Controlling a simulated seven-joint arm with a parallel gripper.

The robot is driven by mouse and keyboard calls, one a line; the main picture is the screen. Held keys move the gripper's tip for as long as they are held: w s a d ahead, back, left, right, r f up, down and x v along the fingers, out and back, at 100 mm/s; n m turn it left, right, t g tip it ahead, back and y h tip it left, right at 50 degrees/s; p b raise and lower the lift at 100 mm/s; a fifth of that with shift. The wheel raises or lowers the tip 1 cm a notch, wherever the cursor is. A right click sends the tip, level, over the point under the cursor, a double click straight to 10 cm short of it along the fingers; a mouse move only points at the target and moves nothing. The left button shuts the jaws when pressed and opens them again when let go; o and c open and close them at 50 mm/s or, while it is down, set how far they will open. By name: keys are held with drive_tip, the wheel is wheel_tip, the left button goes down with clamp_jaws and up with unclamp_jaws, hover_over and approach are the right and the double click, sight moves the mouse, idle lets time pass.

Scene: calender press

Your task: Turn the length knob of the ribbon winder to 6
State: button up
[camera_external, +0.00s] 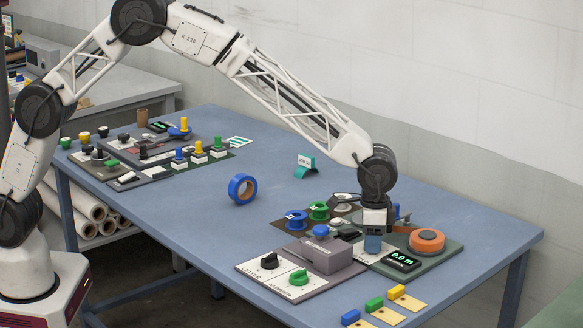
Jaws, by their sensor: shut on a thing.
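The ribbon winder (440,256) is a dark green plate at the table's right. It carries an orange roll (427,240) and a small black display (401,260) reading 0.0 m in green. My gripper (373,236) points down at the winder's left part, left of the display. It is shut on a blue-grey knob (373,246), which I take to be the length knob. The fingers hide its upper part, and no scale or pointer on it can be read.
Left of the winder stands a grey box with a blue button (320,230); before it is a white panel with a black knob (269,261) and a green knob (299,277).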

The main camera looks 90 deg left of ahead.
drive_tip(key=m, duration=1.1)
drive_tip(key=shift+m, duration=1.6)
drive_tip(key=o, duration=0.9)
drive_tip(key=shift+r, duration=0.1)
drive_tip(key=shift+r, duration=3.8)
